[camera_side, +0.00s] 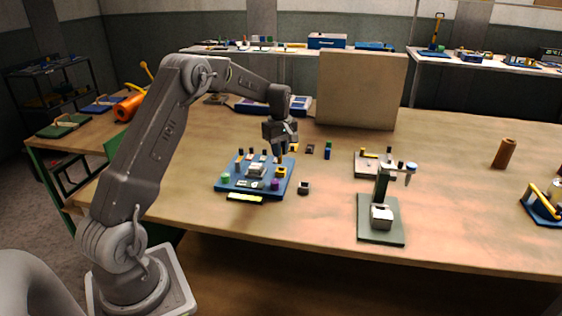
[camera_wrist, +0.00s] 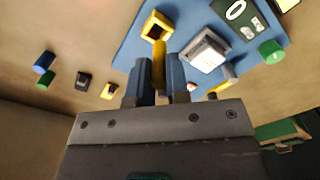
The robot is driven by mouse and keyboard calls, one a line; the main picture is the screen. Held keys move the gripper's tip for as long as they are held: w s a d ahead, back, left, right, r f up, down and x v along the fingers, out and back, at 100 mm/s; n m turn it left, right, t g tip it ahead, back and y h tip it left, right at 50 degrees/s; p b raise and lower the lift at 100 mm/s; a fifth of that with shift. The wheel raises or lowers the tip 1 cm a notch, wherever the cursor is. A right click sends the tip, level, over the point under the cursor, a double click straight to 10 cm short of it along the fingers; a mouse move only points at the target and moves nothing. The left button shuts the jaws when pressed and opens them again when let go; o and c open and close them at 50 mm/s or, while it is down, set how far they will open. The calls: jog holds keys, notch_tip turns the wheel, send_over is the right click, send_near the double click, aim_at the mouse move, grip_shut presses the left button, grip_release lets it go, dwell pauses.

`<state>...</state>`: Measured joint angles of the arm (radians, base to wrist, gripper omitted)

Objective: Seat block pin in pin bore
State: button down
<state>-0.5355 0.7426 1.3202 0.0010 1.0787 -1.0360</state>
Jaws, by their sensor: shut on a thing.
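My gripper (camera_side: 280,153) is above the back right part of a blue board (camera_side: 222,186). In the wrist view my gripper (camera_wrist: 161,68) is shut on a yellow pin (camera_wrist: 159,64), which stands out past the fingertips. A yellow square block with a dark opening (camera_wrist: 157,25) lies on the board just beyond the pin in that view. The same block (camera_side: 282,173) shows in the side view near the board's right edge. The pin's far end appears close to this block; I cannot tell whether they touch. The pin is too small to make out in the side view.
A grey block with a white top (camera_wrist: 207,51) and a green cylinder (camera_wrist: 271,51) are on the board. Loose small parts, including a blue-and-green piece (camera_side: 328,150), lie to its right. A green-based stand (camera_side: 380,236) is at front right. A tall tan panel (camera_side: 362,90) stands behind.

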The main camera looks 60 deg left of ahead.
aim_at(281, 163)
jog(key=shift+w+d+f, duration=0.15)
jog(key=shift+f, duration=1.95)
jog(key=shift+f, duration=0.1)
jog(key=c, duration=1.1)
grip_release()
